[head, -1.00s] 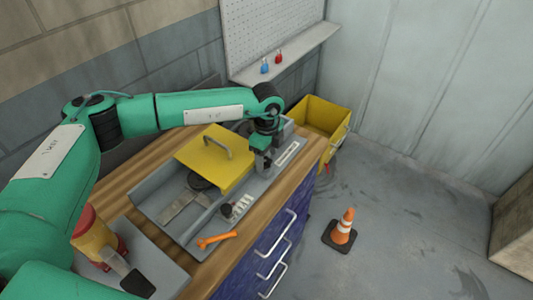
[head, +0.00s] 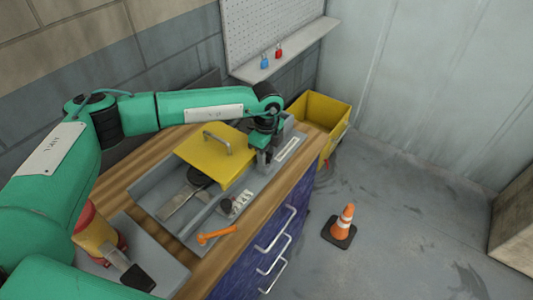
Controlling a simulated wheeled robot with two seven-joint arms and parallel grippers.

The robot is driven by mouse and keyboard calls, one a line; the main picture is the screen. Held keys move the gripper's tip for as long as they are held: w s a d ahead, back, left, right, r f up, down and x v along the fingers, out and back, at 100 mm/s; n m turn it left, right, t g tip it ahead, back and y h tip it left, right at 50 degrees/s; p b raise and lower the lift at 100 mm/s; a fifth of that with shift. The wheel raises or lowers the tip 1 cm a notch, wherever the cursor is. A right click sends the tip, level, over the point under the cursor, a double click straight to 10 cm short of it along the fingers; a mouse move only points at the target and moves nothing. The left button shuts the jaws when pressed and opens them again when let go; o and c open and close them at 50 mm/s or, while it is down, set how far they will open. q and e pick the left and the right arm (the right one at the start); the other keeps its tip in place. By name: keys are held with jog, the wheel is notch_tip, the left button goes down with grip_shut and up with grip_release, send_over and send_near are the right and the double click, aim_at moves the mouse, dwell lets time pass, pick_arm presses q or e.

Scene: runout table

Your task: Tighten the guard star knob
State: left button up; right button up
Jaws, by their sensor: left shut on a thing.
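The yellow guard (head: 215,160) with a grey handle lies over the grey machine tray (head: 165,183) on the wooden bench. My left gripper (head: 262,160) points down at the right edge of the guard. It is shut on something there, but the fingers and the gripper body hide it. The star knob cannot be made out apart from the gripper; it is probably what the fingers cover. My right gripper is not in view.
An orange tool (head: 217,235) lies at the tray's front edge, near a black knob (head: 226,206). A red and yellow device (head: 100,235) stands front left. A yellow bin (head: 322,112) is beyond the bench; a traffic cone (head: 344,222) stands on the floor.

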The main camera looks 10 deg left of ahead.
pick_arm(q)
jog(key=shift+f+m+b, duration=0.2)
jog(key=shift+m+b, duration=0.7)
jog(key=shift+b, duration=0.15)
jog(key=shift+a+m+b, duration=0.1)
jog(key=shift+m+b, duration=0.9)
jog(key=shift+s+r+m+b, duration=0.1)
jog(key=shift+r+m+b, duration=0.1)
jog(key=shift+m+b, duration=0.65)
jog(key=o, duration=1)
jog(key=shift+c, duration=0.2)
